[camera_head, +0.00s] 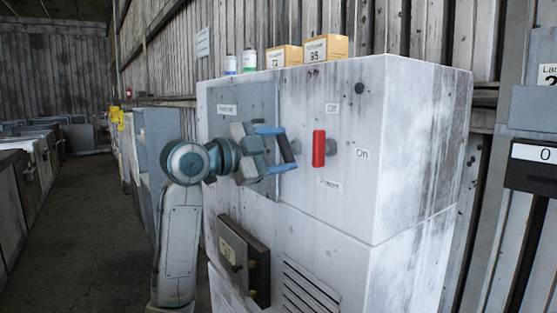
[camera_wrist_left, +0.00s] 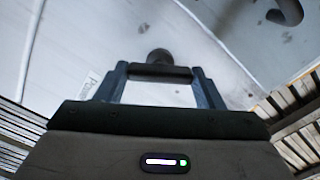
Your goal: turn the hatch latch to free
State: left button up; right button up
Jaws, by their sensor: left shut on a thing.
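My left gripper (camera_head: 279,150) is at the front of the white blower housing (camera_head: 345,195), by the right edge of the grey hatch (camera_head: 258,97). Its blue fingers are shut on a dark bar, the latch handle (camera_head: 287,148). In the left wrist view, the latch handle (camera_wrist_left: 160,73) lies crosswise between the two fingers (camera_wrist_left: 160,85), with a round dark knob beyond it. The gripper and arm cover part of the hatch. My right gripper is in neither view.
A red lever (camera_head: 319,148) stands upright close to the right of the gripper, among small labels. A dark box (camera_head: 244,262) sticks out below. Two yellow boxes (camera_head: 326,48) and two small bottles stand on top. The floor aisle at left is clear.

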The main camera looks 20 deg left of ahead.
pick_arm(q)
jog(key=m+b, duration=0.1)
jog(key=m, duration=0.2)
jog(key=shift+f+m+b, duration=0.15)
jog(key=shift+m+b, duration=0.15)
jog(key=shift+b, duration=0.1)
jog(key=shift+m+b, duration=0.65)
jog(key=shift+m, duration=0.85)
jog(key=o, duration=1)
jog(key=shift+s+a+b, duration=0.2)
jog(key=shift+s+b, duration=0.05)
jog(key=shift+b, duration=0.05)
jog(key=b+v, duration=0.4)
jog(key=v, duration=0.6)
